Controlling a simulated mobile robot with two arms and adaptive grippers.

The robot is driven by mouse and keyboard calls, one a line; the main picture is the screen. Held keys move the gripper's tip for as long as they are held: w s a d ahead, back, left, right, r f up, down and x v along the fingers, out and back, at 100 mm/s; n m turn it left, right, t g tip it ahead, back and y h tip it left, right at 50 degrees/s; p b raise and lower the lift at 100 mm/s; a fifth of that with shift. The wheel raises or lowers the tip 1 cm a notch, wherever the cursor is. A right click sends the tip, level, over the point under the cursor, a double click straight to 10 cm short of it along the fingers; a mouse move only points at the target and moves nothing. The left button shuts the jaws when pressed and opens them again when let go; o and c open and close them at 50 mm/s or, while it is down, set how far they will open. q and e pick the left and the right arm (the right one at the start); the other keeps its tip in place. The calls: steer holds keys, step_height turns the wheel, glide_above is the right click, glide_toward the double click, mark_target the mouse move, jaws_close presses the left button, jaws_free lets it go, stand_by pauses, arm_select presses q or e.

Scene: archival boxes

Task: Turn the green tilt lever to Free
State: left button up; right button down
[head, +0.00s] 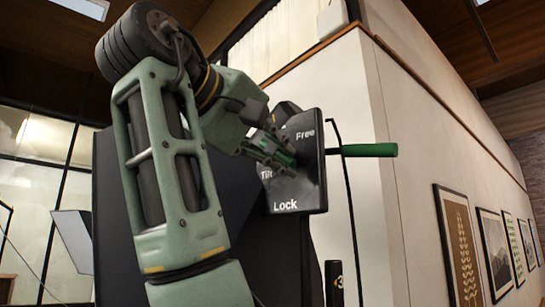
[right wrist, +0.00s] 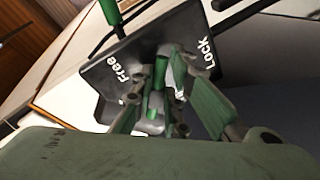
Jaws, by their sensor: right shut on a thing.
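A black panel (head: 312,170) faces me in the head view, with "Free" at its top, "Lock" at its bottom and "Tilt" partly hidden at its left. The panel also shows tilted in the right wrist view (right wrist: 100,72). My right gripper (head: 277,150) is at the panel's left part, shut on the green tilt lever (right wrist: 156,100). In the right wrist view the lever is between the fingers, between the words Free and Lock. The fingers hide much of it, so its exact angle is unclear. My left gripper is not in view.
A second green handle (head: 368,150) sticks out to the right of the panel; it also shows at the top of the right wrist view (right wrist: 110,12). A pale wall (head: 400,110) with framed pictures (head: 458,245) runs off to the right.

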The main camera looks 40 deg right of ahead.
steer(key=r+n, duration=0.1)
steer(key=n+g, duration=0.1)
steer(key=n, duration=0.1)
steer(key=shift+s+r+n, duration=0.3)
steer(key=shift+r, duration=0.1)
steer(key=shift+r+n+g+p, duration=0.35)
steer(key=shift+n+g+p, duration=0.15)
steer(key=shift+n, duration=0.6)
steer(key=c, duration=1.8)
jaws_free()
steer(key=shift+d, duration=0.1)
steer(key=shift+w+f, duration=0.1)
steer(key=shift+f, duration=0.15)
